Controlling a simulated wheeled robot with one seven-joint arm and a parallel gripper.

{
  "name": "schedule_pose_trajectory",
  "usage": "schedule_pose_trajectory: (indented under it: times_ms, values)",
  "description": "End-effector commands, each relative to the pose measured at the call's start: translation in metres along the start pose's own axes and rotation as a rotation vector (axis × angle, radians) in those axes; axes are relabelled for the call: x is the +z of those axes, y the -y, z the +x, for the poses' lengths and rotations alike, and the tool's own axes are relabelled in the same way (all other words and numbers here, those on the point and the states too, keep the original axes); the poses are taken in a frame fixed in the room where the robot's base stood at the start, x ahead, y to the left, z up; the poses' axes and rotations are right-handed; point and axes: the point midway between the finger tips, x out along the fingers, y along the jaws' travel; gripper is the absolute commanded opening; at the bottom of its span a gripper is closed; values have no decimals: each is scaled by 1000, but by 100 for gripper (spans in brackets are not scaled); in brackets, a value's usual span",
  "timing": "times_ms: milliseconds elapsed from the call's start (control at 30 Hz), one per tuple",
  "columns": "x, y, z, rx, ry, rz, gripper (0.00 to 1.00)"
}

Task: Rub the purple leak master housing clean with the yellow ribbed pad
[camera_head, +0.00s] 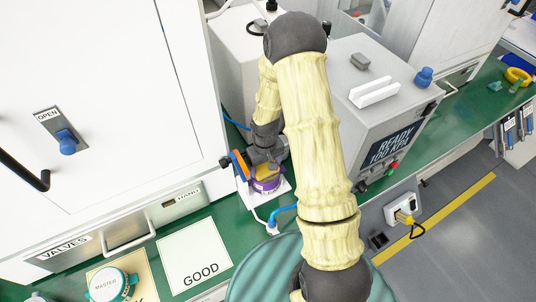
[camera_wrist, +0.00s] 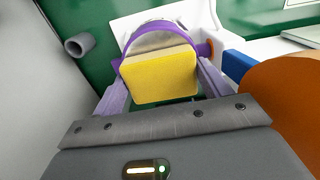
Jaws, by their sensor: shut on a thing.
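The purple leak master housing (camera_wrist: 148,30) stands in a white fixture; in the wrist view its purple rim and a grey face show just beyond my fingers. It also shows in the head view (camera_head: 267,184), low between the cabinet and the grey machine, partly covered by my arm. The yellow ribbed pad (camera_wrist: 160,76) is held between the two fingers of my gripper (camera_wrist: 160,88). The pad's far edge overlaps the housing in the wrist view; I cannot tell whether they touch. In the head view my gripper (camera_head: 254,165) is beside the housing, mostly hidden.
The grey machine with a "READY" display (camera_head: 391,145) stands close on the right. The white cabinet (camera_head: 110,90) is close on the left. A "GOOD" mat (camera_head: 193,250) lies empty on the green bench.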

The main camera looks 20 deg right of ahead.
Motion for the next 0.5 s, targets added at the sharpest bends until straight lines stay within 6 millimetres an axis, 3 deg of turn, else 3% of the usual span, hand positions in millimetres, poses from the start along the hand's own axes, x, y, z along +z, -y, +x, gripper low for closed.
schedule_pose_trajectory:
  times_ms: [167, 233, 500]
  values:
    - [2, 0, -6, 0, 2, -1, 52]
    - [2, -1, -26, 1, -3, 0, 52]
    - [2, 0, -49, 0, 0, -4, 52]
